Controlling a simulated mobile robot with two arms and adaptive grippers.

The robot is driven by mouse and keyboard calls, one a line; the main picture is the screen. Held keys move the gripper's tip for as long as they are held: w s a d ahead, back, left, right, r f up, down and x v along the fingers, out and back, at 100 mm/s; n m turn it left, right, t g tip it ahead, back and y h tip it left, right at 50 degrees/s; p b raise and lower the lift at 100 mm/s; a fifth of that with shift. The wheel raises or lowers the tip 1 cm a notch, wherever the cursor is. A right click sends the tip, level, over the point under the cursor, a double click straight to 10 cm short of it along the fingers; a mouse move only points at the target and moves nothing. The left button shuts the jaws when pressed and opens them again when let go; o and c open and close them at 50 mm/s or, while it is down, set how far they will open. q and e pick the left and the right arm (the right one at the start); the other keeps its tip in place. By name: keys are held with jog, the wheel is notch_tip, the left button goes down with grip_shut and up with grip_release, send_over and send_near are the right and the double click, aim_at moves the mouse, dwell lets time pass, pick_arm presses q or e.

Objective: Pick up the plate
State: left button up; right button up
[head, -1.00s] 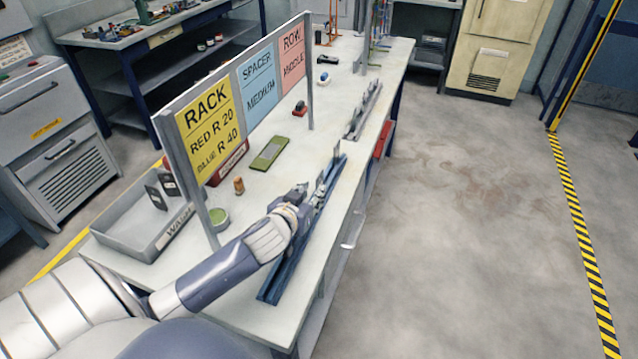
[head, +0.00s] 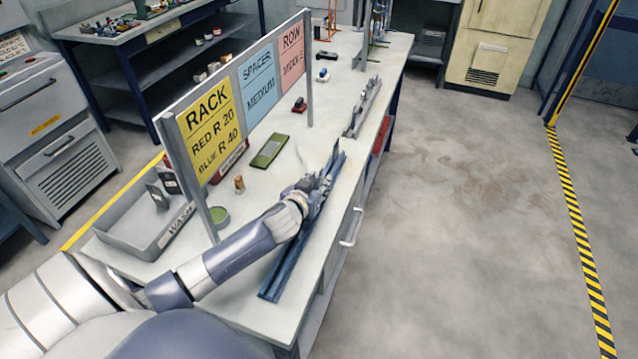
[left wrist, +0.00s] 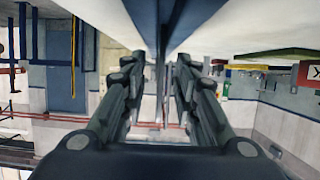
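My left gripper (head: 318,184) is over the long blue rail rack (head: 290,262) near the table's front edge. In the left wrist view my left gripper (left wrist: 161,62) shows a gap between its two fingers, and a thin dark strip, perhaps the plate seen edge-on, stands in this gap. I cannot see either finger touching it. In the head view a small thin grey plate (head: 335,153) stands upright just beyond the fingertips; the gripper partly hides this area. My right gripper is not in view.
A sign board (head: 208,128) stands behind the rack. A grey tray (head: 122,236) holds dark plates at the left. A grey rack (head: 362,108) is farther along.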

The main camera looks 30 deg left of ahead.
aim_at(317, 175)
pick_arm(q)
grip_shut()
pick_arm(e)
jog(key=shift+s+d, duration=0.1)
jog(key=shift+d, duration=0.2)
pick_arm(q)
jog(key=shift+r, duration=0.1)
